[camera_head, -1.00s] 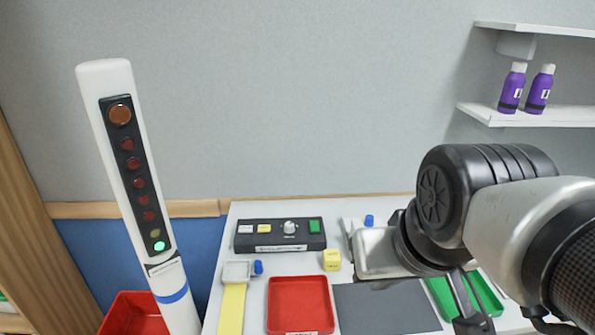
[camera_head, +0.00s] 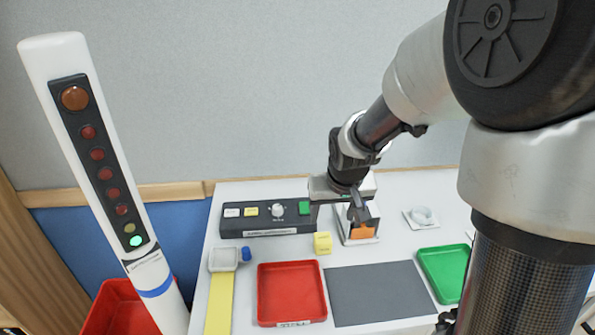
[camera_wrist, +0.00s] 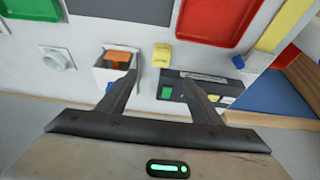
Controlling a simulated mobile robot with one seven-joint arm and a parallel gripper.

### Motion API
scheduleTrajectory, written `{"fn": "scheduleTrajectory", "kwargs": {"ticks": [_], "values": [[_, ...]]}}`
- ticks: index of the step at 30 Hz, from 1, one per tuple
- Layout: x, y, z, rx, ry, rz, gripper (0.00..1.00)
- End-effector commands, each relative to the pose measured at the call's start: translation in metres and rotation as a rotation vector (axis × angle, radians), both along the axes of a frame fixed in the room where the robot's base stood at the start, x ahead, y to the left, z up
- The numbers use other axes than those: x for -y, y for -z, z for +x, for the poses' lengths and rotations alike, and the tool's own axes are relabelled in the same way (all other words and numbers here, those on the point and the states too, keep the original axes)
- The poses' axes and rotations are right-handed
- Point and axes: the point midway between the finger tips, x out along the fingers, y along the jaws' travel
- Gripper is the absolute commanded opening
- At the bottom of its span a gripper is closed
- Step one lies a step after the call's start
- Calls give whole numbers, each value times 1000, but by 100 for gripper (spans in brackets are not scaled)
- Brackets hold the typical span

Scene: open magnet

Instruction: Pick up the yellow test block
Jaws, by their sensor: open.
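The yellow test block (camera_head: 322,243) is a small cube on the white table, behind the red tray and in front of the right end of the black control box. It also shows in the wrist view (camera_wrist: 160,54), just beyond the gap between my fingertips. My gripper (camera_head: 336,212) is open and empty, pointing down above the table behind the block. In the wrist view its two fingers (camera_wrist: 158,80) are spread apart, with the block beyond them and not touched.
A white holder with an orange piece (camera_head: 362,232) stands right of the block, close to my gripper. The black control box (camera_head: 262,233) lies left. A red tray (camera_head: 292,318), grey mat (camera_head: 378,293) and green tray (camera_head: 446,273) lie in front. A tall white post (camera_head: 60,52) stands left.

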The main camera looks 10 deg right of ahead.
Motion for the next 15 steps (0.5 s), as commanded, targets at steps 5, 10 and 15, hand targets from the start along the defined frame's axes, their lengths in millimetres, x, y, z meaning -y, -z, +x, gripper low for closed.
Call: {"fn": "scheduleTrajectory", "kwargs": {"ticks": [5,10,15], "values": [[-1,22,9,-6,-2,5,59],[-2,57,22,-8,-3,4,59],[-1,90,36,-6,-2,4,59]]}}
